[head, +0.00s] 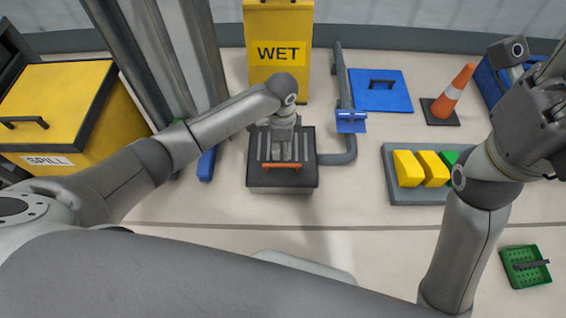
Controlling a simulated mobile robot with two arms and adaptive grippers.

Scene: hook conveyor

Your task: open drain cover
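The drain cover (254,164) is a dark slotted grate on a low grey block on the floor, near the middle of the head view. An orange handle bar (281,167) runs along its near side. My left gripper (283,155) points down over the middle of the cover, just behind the orange bar. Its fingers hide part of the slots. I cannot tell whether they touch the cover or how far apart they are. My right arm is raised at the right edge. Its gripper end is partly cut off, so its fingers are not clear.
A yellow WET sign (279,20) stands behind the drain. A grey pipe with a blue valve handle (351,122) runs close on its right. A blue plate (380,97), an orange cone (456,88), a grey tray (398,196) and a green basket (514,276) lie further right. A yellow SPILL box (60,90) stands left.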

